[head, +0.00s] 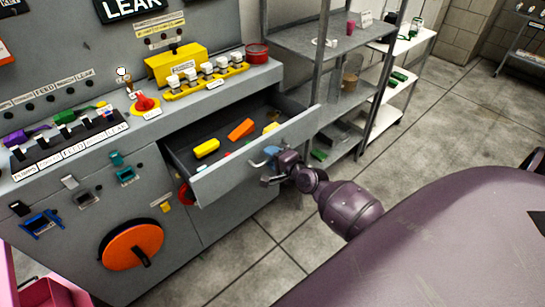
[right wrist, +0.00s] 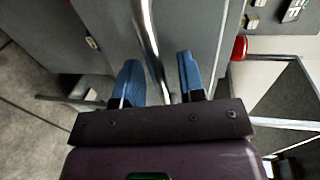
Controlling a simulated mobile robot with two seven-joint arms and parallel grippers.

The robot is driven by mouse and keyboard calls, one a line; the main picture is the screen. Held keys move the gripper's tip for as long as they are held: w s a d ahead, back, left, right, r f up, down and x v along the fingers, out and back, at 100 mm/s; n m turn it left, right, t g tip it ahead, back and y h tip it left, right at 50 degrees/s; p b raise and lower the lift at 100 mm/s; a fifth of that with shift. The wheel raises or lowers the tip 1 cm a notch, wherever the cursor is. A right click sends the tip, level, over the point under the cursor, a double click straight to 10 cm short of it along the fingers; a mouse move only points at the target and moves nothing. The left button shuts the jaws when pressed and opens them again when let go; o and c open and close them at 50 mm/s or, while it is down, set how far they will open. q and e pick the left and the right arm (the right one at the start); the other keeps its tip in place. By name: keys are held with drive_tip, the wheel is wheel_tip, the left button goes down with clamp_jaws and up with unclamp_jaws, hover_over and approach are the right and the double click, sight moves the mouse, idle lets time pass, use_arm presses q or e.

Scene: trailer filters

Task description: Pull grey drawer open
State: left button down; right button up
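The grey drawer (head: 240,175) is pulled well out of the grey cabinet in the head view. Inside it lie several small coloured pieces, among them a yellow one (head: 206,148) and an orange one (head: 241,129). A metal bar handle (head: 264,160) is on its front. My right gripper (head: 272,171) is at this handle. In the right wrist view the bar handle (right wrist: 152,45) passes between the two blue fingers of my right gripper (right wrist: 160,82). The fingers stand apart, with a gap showing beside the bar. My left gripper is not in view.
A metal shelf rack (head: 335,95) stands close to the right of the drawer, with a white shelf (head: 405,50) behind it. An orange disc with a black handle (head: 131,246) is on the cabinet front. Tiled floor (head: 425,135) lies open to the right.

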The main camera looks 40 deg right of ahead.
drive_tip(key=p+v, duration=0.1)
drive_tip(key=v, duration=0.9)
drive_tip(key=shift+s, duration=0.4)
drive_tip(key=shift+d, duration=0.1)
drive_tip(key=s+a+f+n+g, duration=0.2)
drive_tip(key=s+a+n, duration=0.3)
drive_tip(key=s+n, duration=0.3)
drive_tip(key=s+a+f+n+g+h, duration=0.1)
drive_tip(key=s+a+f+n, duration=0.3)
drive_tip(key=s+n, duration=0.5)
drive_tip(key=a+n+g, duration=0.1)
drive_tip(key=a, duration=0.1)
drive_tip(key=shift+s+a+g, duration=0.2)
drive_tip(key=shift+a+g, duration=0.1)
